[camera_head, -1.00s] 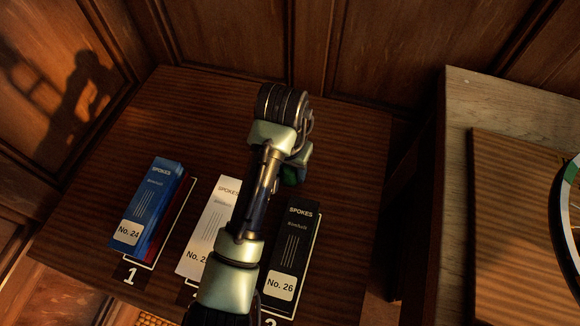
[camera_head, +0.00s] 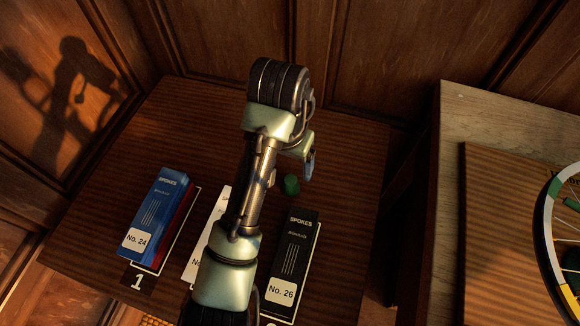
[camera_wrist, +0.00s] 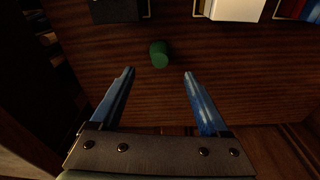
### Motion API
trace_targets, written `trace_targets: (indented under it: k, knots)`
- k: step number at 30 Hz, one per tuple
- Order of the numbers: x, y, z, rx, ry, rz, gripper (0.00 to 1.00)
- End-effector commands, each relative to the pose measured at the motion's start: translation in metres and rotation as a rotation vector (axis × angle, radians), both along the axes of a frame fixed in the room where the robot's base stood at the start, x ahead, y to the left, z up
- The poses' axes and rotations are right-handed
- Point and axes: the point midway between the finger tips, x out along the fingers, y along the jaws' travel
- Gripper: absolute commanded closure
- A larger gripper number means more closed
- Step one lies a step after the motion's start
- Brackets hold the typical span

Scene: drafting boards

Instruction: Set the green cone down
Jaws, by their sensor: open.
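The green cone (camera_head: 291,184) rests on the dark wooden table, just behind the black No. 26 spokes box. In the wrist view the green cone (camera_wrist: 159,54) looks like a short, blunt shape and stands clear, a little beyond the fingertips. My gripper (camera_wrist: 159,73) is open and empty, with a blue finger on either side and bare wood between them. In the head view my gripper (camera_head: 309,165) is partly hidden by my wrist and sits above and beside the cone, apart from it.
A blue box (camera_head: 158,212), a white box (camera_head: 212,232) partly hidden by my arm, and a black box (camera_head: 292,262) stand in outlined spots on the table. Wood panels rise behind. A lighter bench (camera_head: 462,105) with a wheel (camera_head: 548,240) is at right. The table's back is clear.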

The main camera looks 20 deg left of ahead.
Motion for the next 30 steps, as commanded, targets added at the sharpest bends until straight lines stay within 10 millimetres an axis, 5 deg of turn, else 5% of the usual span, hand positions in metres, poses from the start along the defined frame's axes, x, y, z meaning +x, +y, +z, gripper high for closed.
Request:
trace_targets:
  k: [6, 23, 26, 29, 30]
  knots:
    - [-0.003, 0.001, 0.030, 0.000, 0.001, 0.003, 0.21]
    - [0.005, -0.004, 0.045, 0.002, -0.050, -0.004, 0.21]
    - [0.038, -0.019, 0.076, 0.006, -0.228, -0.020, 0.21]
    - [0.084, -0.046, 0.141, 0.002, -0.536, -0.041, 0.21]
    - [0.099, -0.057, 0.177, -0.002, -0.679, -0.047, 0.21]
